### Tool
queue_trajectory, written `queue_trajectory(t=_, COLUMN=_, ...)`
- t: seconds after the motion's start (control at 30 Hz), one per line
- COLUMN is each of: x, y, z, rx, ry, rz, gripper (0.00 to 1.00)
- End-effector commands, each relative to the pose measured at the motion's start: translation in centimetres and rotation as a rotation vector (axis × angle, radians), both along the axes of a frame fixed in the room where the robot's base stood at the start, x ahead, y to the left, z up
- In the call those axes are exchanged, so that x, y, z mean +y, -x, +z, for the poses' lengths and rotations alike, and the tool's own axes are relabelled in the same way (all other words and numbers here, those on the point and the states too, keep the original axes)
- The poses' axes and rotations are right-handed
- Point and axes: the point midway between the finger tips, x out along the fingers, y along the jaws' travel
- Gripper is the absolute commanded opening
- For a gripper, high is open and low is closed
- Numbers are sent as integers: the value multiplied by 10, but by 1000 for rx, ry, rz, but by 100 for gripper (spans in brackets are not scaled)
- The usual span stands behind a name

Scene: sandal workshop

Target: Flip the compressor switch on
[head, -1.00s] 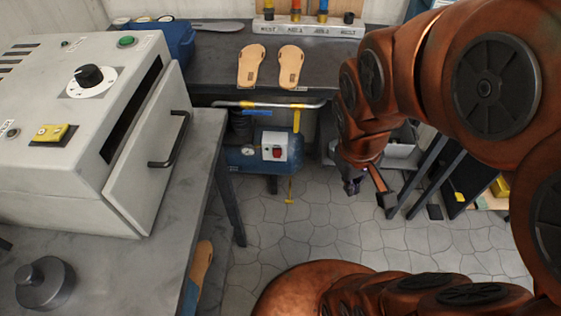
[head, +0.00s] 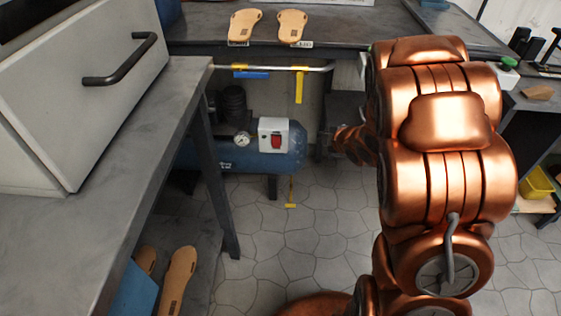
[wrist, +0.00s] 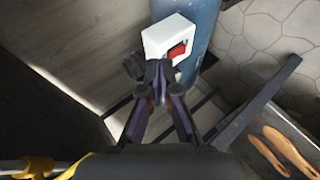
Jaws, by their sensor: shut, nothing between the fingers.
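The compressor, with a blue tank (head: 228,158), stands under the back bench in the head view. A white box (head: 267,127) on it carries a red switch (head: 276,142) and has a gauge (head: 242,139) beside it. In the wrist view, the white box (wrist: 157,40) and red switch (wrist: 177,50) lie just beyond my gripper (wrist: 155,72), with the tank (wrist: 202,22) behind. My gripper is shut and empty, its tips close to the box's near edge. Contact cannot be told. In the head view my arm mostly hides the gripper.
A pipe (head: 282,68) with a blue handle (head: 251,74) and a hanging yellow handle (head: 299,86) runs above the compressor. The grey table (head: 120,150) and its leg stand at left. Two sandal soles (head: 290,25) lie on the back bench. The stone floor (head: 310,225) in front is clear.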

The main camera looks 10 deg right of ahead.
Motion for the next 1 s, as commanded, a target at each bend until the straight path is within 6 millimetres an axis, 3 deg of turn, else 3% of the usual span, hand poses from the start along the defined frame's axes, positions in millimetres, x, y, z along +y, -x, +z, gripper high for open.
queue_trajectory(t=0.03, x=6, y=-3, z=-35, rx=-29, ry=-7, rz=57, gripper=0)
queue_trajectory(t=0.2, x=36, y=-10, z=-80, rx=-169, ry=-38, rz=241, gripper=0)
queue_trajectory(t=0.3, x=50, y=-10, z=-95, rx=-241, ry=-62, rz=313, gripper=0)
queue_trajectory(t=0.5, x=65, y=-7, z=-104, rx=-333, ry=-95, rz=385, gripper=0)
queue_trajectory(t=1.0, x=69, y=-9, z=-104, rx=-348, ry=-101, rz=396, gripper=0)
